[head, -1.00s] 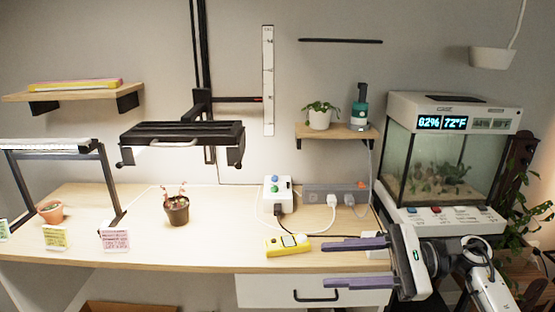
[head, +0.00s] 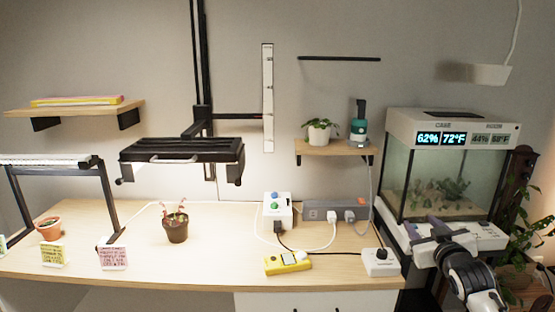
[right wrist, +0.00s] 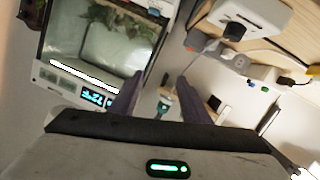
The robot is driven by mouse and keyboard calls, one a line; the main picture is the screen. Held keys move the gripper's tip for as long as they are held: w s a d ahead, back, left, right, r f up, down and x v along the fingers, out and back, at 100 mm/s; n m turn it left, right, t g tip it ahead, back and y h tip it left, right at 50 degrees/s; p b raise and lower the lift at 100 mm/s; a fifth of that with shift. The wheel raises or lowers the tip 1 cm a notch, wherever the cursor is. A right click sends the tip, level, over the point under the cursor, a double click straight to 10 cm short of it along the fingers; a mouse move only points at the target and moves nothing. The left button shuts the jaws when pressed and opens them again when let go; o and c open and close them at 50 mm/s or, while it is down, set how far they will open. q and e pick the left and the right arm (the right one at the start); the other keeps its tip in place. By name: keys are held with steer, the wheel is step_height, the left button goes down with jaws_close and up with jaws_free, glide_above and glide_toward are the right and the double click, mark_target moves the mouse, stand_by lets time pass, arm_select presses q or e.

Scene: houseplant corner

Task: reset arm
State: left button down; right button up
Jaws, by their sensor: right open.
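My right gripper (head: 425,222) is open and empty. It is in front of the lower front of the glass terrarium (head: 440,185), at the right end of the table (head: 110,222), with its fingers pointing away from me. In the right wrist view the two purple-grey fingers (right wrist: 160,85) stand apart with nothing between them. The terrarium (right wrist: 100,40) shows there at upper left. The gripper hides part of the terrarium's front control strip. My left gripper is not in view.
A white box with a black knob (head: 380,265) stands close left of the gripper. A yellow meter (head: 288,264), a power strip (head: 335,209) and cables lie farther left. A potted plant (head: 176,228) stands mid-table under a hanging lamp (head: 182,155). The front table middle is clear.

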steer(key=s+a+f+g+y+b, duration=0.1)
steer(key=s+a+f, duration=0.3)
steer(key=s+f, duration=0.4)
steer(key=s+a+f+n+g+y+b, duration=0.1)
steer(key=s+a+f, duration=0.4)
steer(key=f, duration=0.5)
steer(key=s+a+f+g+y+b, duration=0.15)
steer(key=s+a+f, duration=0.25)
steer(key=s+f, duration=0.4)
steer(key=s+a+f+g, duration=0.1)
steer(key=s+a+f, duration=0.2)
steer(key=s, duration=0.4)
steer(key=s+a+f+g+b, duration=0.1)
steer(key=s+f, duration=0.3)
steer(key=s, duration=0.4)
steer(key=s+a+f+g+y, duration=0.1)
steer(key=s+a+f, duration=0.2)
steer(key=s, duration=0.4)
steer(key=shift+s+a+f+m+g+b, duration=0.15)
steer(key=shift+a+f+m+g+b, duration=0.2)
steer(key=shift+a, duration=0.45)
